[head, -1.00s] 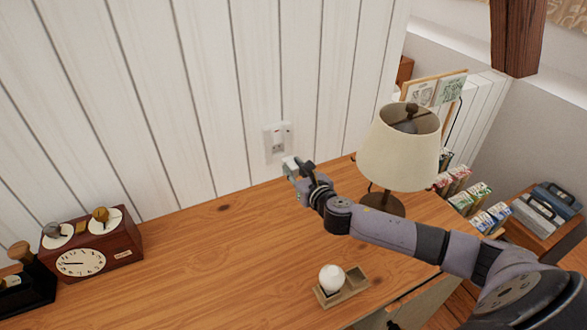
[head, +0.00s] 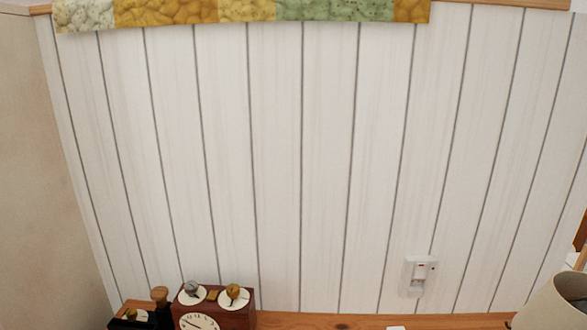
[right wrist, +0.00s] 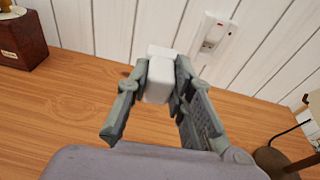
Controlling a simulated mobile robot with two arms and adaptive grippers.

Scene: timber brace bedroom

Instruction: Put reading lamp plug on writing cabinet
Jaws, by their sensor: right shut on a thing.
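My right gripper (right wrist: 157,82) is shut on a white block-shaped plug (right wrist: 159,78) in the right wrist view. The plug is in front of the wall and over the wooden top of the writing cabinet (right wrist: 70,105). I cannot tell whether it touches the top. The cabinet top is only a thin strip (head: 300,319) at the bottom of the head view. The reading lamp (head: 556,303) stands at the right; its dark base (right wrist: 272,161) and cord show in the wrist view. My left gripper is not in view.
A white wall socket (head: 419,276) sits on the plank wall, right of the plug in the wrist view (right wrist: 211,40). A brown clock box (head: 214,306) stands at the left on the cabinet. The cabinet top between the box and the lamp looks clear near the wall.

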